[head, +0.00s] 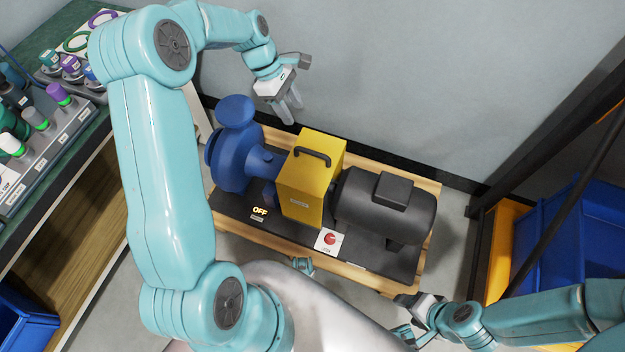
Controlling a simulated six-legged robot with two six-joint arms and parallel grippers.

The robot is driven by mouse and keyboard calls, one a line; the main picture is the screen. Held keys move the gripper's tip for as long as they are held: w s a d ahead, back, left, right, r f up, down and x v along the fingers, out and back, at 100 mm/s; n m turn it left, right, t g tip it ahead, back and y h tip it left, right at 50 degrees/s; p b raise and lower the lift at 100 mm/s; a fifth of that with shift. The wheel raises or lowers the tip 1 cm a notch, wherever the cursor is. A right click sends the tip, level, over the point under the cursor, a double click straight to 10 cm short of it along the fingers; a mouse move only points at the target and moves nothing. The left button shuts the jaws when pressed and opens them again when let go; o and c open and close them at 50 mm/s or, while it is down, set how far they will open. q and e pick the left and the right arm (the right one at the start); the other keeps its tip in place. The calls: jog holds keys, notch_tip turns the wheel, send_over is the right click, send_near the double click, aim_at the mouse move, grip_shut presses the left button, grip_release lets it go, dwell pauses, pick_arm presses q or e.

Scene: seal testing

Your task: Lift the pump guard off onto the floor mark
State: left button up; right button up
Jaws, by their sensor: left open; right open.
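The pump guard (309,184) is a yellow box with a dark handle (312,155) on top. It sits upright between the blue pump (234,160) and the dark grey motor (388,208). My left gripper (290,108) is open and empty, behind and above the guard, near the wall. My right gripper (405,318) is open and empty at the front right, near the front edge of the wooden base, apart from the guard. I cannot see a floor mark.
The pump and motor stand on a black plate on a wooden base (428,222). A red switch (329,239) and an "OFF" label (260,211) are at the plate's front. A workbench (92,135) with fittings is at left. Blue bins (562,225) on an orange-framed rack stand at right.

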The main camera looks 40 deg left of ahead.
aim_at(311, 151)
pick_arm(q)
jog(key=b+x, duration=0.1)
jog(key=x, duration=0.3)
jog(key=a+b+x, duration=0.1)
jog(key=b+x, duration=0.1)
jog(key=x, duration=0.2)
jog(key=b+x, duration=0.1)
jog(key=x, duration=0.3)
jog(key=shift+a+f+b, duration=0.2)
jog(key=shift+f+b, duration=0.1)
jog(key=shift+f, duration=0.4)
jog(key=b+x, duration=0.2)
jog(key=x, duration=0.3)
jog(key=shift+d+f+b, duration=0.1)
jog(key=shift+d+b, duration=0.1)
jog(key=shift+b, duration=0.1)
pick_arm(e)
notch_tip(311, 151, down, 8)
jog(key=shift+w, duration=0.25)
pick_arm(q)
grip_shut()
pick_arm(e)
jog(key=shift+r, duration=0.1)
